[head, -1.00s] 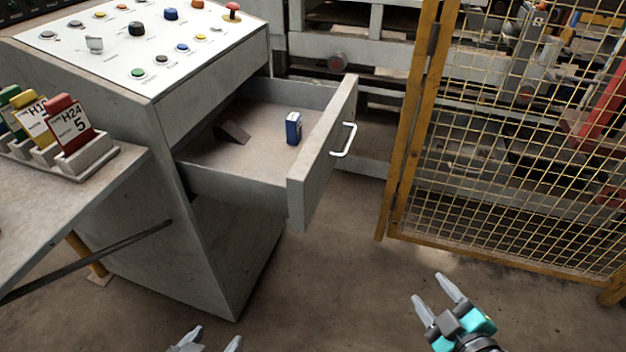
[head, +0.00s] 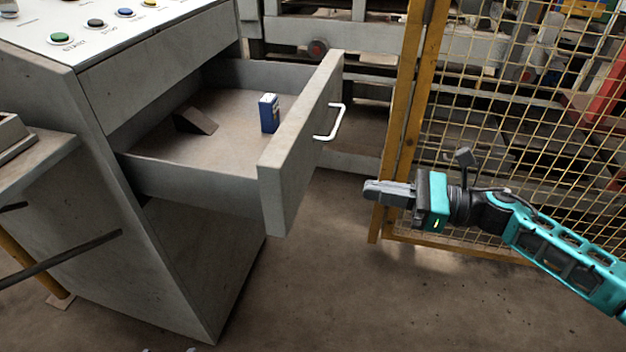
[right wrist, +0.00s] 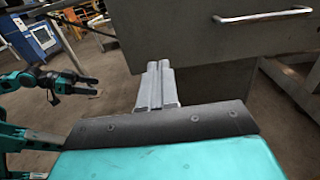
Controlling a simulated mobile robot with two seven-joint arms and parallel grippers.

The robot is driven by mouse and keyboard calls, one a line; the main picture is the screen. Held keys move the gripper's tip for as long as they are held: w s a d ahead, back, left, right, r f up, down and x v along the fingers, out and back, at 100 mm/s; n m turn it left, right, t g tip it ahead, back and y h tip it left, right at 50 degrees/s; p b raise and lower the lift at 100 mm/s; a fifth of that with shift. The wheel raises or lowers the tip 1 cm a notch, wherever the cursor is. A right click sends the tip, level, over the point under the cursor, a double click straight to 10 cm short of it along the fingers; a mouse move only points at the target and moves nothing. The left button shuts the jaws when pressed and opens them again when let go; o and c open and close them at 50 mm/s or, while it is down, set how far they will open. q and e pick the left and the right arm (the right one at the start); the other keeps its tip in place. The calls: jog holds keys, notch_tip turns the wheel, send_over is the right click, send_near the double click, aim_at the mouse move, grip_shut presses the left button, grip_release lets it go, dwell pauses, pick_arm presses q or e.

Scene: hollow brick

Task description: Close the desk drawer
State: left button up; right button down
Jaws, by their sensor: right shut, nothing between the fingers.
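The grey desk drawer (head: 290,150) stands pulled out of the control desk (head: 170,80). Its front panel carries a white bar handle (head: 335,122). My right gripper (head: 370,190) is shut and empty, to the right of the drawer front and lower than the handle, apart from it. In the right wrist view the shut fingers (right wrist: 158,75) point toward the drawer front (right wrist: 210,45), and the handle (right wrist: 262,16) is at upper right. My left gripper (right wrist: 90,86) shows at the left of that view, open and empty; only its tips reach the head view's bottom edge.
A small blue box (head: 269,113) and a dark wedge-shaped piece (head: 195,121) lie in the drawer. A yellow-framed mesh fence (head: 405,130) stands right of the drawer, behind my right gripper. A side table (head: 40,155) is at the left. The floor before the drawer is clear.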

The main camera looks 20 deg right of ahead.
aim_at(299, 177)
jog(key=x, duration=1)
jog(key=shift+w, duration=0.1)
pick_arm(q)
jog(key=shift+s, duration=0.1)
pick_arm(e)
jog(key=shift+w+a, duration=0.3)
jog(key=shift+a, duration=0.2)
